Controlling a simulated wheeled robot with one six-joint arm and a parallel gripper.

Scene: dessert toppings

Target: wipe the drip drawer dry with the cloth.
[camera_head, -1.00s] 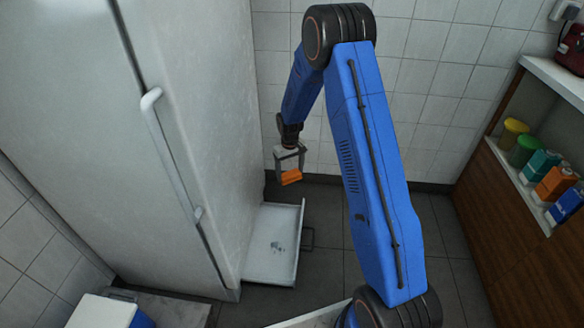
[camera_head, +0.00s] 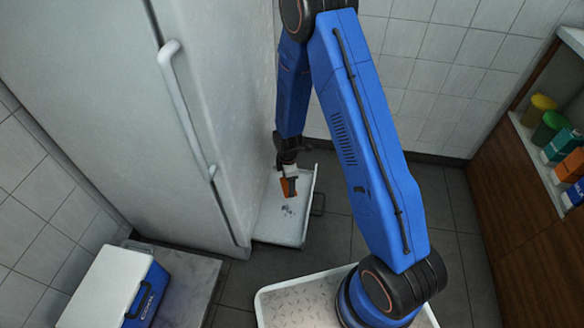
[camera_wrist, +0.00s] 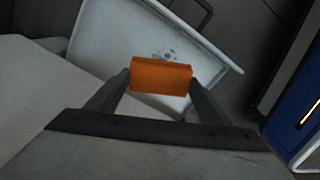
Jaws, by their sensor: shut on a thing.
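My gripper (camera_head: 288,184) is shut on the orange cloth (camera_head: 289,188), a small block-like piece. In the wrist view the cloth (camera_wrist: 161,76) sits between both fingers. The white drip drawer (camera_head: 301,222) is pulled out at the foot of the fridge, close to the floor. Dark wet spots show on the drawer's bottom near the cloth. In the wrist view the drawer (camera_wrist: 105,35) lies beyond the cloth, with the spots just past the cloth's upper edge. My gripper is over the drawer; I cannot tell whether the cloth touches it.
The tall white fridge (camera_head: 110,95) stands left of the drawer. A blue and white cooler box (camera_head: 112,290) sits at the lower left. A shelf with several coloured containers (camera_head: 549,127) is at the right. Dark tiled floor (camera_head: 440,220) is clear right of the drawer.

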